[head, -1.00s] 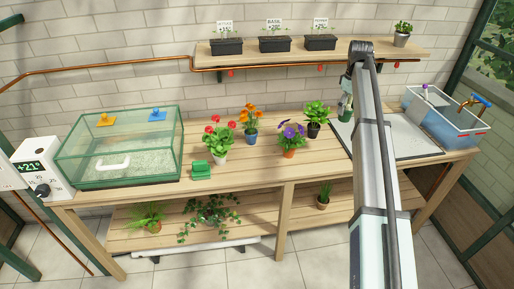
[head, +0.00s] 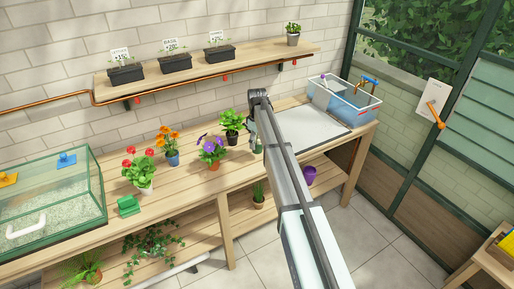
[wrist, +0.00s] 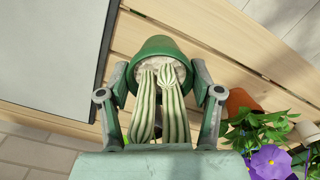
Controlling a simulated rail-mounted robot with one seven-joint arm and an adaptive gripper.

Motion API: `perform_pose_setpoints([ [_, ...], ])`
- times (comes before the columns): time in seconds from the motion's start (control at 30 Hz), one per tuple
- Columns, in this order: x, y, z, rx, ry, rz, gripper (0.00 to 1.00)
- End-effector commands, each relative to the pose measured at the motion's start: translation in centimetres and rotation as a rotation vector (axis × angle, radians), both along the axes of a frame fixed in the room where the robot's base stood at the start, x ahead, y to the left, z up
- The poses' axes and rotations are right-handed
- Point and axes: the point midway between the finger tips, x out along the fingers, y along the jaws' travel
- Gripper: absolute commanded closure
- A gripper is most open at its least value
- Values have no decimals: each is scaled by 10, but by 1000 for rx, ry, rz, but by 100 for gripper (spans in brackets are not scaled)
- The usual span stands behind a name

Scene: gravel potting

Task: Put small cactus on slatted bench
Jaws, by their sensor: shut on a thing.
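The small cactus (wrist: 174,105) has pale green ribbed stems in a green pot (wrist: 158,46) with light gravel. My gripper (wrist: 160,78) is shut on this pot, with one finger on each side, in the wrist view. In the head view my gripper (head: 254,138) is over the planked worktable, right of the leafy plant; my arm hides much of it and the pot. A light wooden bench-like piece (head: 490,262) is cut off at the lower right of the head view. I cannot tell whether its top is slatted.
On the worktable stand red (head: 141,170), orange (head: 168,143) and purple (head: 211,150) flowers and a leafy plant (head: 231,122). A grey mat (head: 308,127) and a water tub (head: 345,103) lie right, a glass case (head: 50,200) left. Tiled floor (head: 385,245) is clear.

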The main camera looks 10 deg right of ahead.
Motion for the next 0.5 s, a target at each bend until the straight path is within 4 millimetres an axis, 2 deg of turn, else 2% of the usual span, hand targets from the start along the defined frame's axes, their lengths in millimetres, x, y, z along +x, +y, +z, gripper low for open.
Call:
perform_pose_setpoints([
  [0.17, 0, 0, -9, 0, 0, 0, 79],
  [0.4, 0, 0, -39, 0, 1, 0, 79],
  [0.5, 0, 0, -45, 0, -1, 0, 79],
])
